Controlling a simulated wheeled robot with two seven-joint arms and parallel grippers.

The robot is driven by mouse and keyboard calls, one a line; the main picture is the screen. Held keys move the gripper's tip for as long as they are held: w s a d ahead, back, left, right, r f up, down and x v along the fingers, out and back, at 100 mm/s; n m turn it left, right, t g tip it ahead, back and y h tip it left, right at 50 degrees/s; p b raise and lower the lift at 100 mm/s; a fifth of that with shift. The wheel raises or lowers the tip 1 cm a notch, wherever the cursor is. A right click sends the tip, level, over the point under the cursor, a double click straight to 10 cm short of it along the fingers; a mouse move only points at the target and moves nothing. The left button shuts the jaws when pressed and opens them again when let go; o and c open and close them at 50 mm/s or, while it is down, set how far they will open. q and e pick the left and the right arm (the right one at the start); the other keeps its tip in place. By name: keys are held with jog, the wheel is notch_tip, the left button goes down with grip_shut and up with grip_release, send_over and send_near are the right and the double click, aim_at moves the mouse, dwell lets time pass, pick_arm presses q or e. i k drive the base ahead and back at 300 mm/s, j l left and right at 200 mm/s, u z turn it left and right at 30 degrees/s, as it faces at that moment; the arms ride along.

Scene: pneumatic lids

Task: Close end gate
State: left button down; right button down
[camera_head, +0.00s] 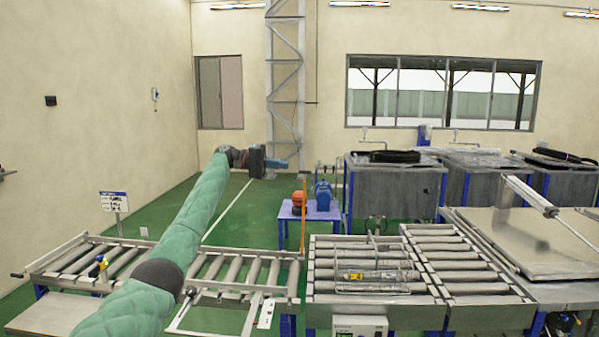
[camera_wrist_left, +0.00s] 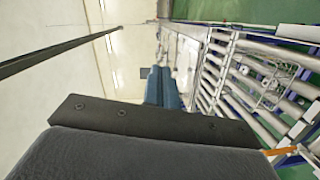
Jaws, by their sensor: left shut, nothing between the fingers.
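My left arm reaches up and forward from the bottom left in the head view. Its gripper (camera_head: 276,163) is shut and empty, high above the floor behind the roller conveyor. The wrist view shows its blue fingers (camera_wrist_left: 163,88) together. An upright orange bar (camera_head: 303,216) stands at the right end of the left roller conveyor (camera_head: 233,270), below and right of the gripper, apart from it. An orange piece also shows in the wrist view (camera_wrist_left: 281,151). I cannot tell for sure which part is the end gate. My right gripper is not in view.
A wire basket (camera_head: 373,272) holding a yellowish item sits on the middle rollers. A blue table (camera_head: 309,211) with a red and a blue device stands behind. Metal tanks (camera_head: 395,190) line the back right. A tagged metal frame (camera_head: 216,318) juts from the left conveyor's front.

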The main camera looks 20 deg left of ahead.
aim_at(302, 253)
jog(key=i+j, duration=0.3)
jog(key=i, duration=0.15)
jog(key=i+j, duration=0.25)
jog(key=i, duration=0.2)
jog(key=i+j, duration=0.3)
jog(key=i, duration=0.2)
